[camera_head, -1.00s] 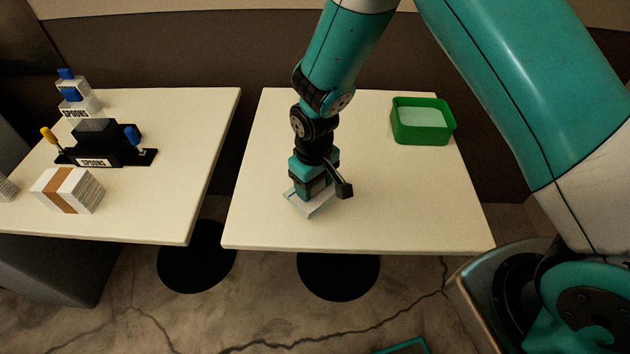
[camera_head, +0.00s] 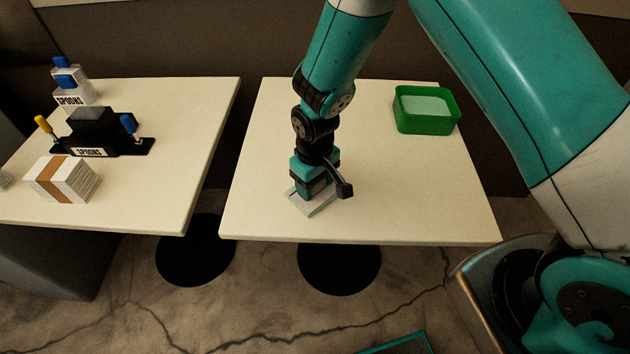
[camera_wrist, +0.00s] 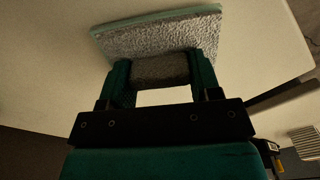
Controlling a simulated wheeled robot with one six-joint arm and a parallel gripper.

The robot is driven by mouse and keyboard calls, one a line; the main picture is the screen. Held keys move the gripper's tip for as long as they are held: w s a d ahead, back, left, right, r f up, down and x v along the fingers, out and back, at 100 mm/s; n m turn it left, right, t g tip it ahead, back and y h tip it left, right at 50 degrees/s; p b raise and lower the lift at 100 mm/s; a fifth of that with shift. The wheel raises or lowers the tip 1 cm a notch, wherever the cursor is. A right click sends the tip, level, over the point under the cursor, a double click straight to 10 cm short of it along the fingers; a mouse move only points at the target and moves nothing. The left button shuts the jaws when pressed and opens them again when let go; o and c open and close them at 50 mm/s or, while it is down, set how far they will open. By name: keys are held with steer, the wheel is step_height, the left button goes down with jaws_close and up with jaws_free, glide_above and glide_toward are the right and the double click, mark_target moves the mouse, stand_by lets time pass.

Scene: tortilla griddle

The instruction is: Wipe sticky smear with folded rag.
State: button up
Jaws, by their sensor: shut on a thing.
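The folded rag is a pale, light-blue flat pad (camera_head: 312,204) under my gripper (camera_head: 310,192), at the near left part of the right-hand white table (camera_head: 400,205). In the wrist view the rag (camera_wrist: 165,34) shows a grey, rough face with a pale green edge. My gripper (camera_wrist: 160,75) is shut on a grey raised part of the rag between its two fingers. The rag seems to lie at the tabletop, but I cannot tell whether it is pressed on it. No smear shows; it may be hidden under the rag or the arm.
A green bin (camera_head: 426,128) with pale contents stands at the far right of this table. A gap separates the tables.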

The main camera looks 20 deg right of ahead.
steer(key=shift+f+b, duration=0.35)
steer(key=shift+f, duration=0.25)
steer(key=o, duration=0.9)
steer(key=shift+c, duration=0.2)
steer(key=shift+r+p, duration=0.4)
steer(key=shift+r, duration=0.05)
steer(key=c, duration=0.6)
steer(key=shift+a, duration=0.1)
